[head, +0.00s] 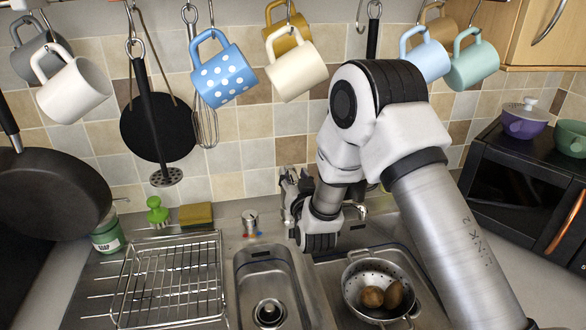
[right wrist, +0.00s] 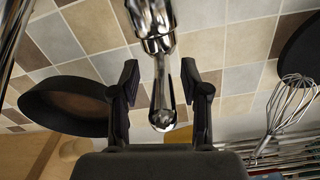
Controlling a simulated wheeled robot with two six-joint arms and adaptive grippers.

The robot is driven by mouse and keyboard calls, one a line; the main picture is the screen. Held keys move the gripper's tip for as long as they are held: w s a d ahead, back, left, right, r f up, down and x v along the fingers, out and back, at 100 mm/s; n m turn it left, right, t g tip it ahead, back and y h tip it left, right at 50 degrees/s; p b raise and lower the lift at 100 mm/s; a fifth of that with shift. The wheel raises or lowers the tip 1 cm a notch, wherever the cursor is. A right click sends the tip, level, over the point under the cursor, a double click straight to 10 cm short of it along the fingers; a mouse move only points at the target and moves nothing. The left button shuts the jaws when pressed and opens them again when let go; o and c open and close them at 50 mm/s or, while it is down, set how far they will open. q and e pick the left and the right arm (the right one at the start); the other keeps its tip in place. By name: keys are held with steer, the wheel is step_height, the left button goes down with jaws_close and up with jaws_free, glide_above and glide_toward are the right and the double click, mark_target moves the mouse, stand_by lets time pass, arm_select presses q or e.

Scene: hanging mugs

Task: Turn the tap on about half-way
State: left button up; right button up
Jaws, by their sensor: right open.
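A chrome tap part with a rounded, lever-like end (right wrist: 163,115) hangs between the two dark fingers of my right gripper (right wrist: 157,90) in the right wrist view. The fingers stand open on either side of it, with a gap visible on each side. In the head view, my right gripper (head: 291,194) is behind the sink, and my arm and wrist hide most of the tap there. A small chrome piece with red and blue marks at its base (head: 250,219) stands on the sink's back edge. My left gripper is not in view.
Mugs hang above, including a blue dotted one (head: 223,76). A wire rack (head: 170,277) and an empty basin (head: 268,283) lie left of my arm. A colander (head: 350,289) with brown items sits in the right basin. A green-topped brush (head: 157,208) and sponge (head: 196,214) stand behind.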

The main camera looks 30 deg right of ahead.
steer(key=shift+w+f, duration=0.1)
steer(key=shift+w, duration=0.5)
steer(key=shift+s, duration=0.2)
steer(key=shift+s+a+r, duration=0.1)
steer(key=shift+s+r, duration=0.05)
steer(key=shift+r, duration=0.1)
steer(key=shift+c, duration=1)
jaws_close()
steer(key=r+g+p, duration=0.1)
steer(key=p, duration=0.1)
steer(key=g+p, duration=0.1)
steer(key=p, duration=0.1)
steer(key=shift+w+r+y, duration=0.25)
steer(key=shift+r+y, duration=0.05)
steer(key=shift+r, duration=0.1)
steer(key=shift+f+g, duration=0.1)
steer(key=shift+g, duration=0.2)
steer(key=shift+f, duration=0.25)
jaws_free()
steer(key=shift+o, duration=1)
steer(key=shift+w, duration=0.15)
steer(key=shift+w+f, duration=0.1)
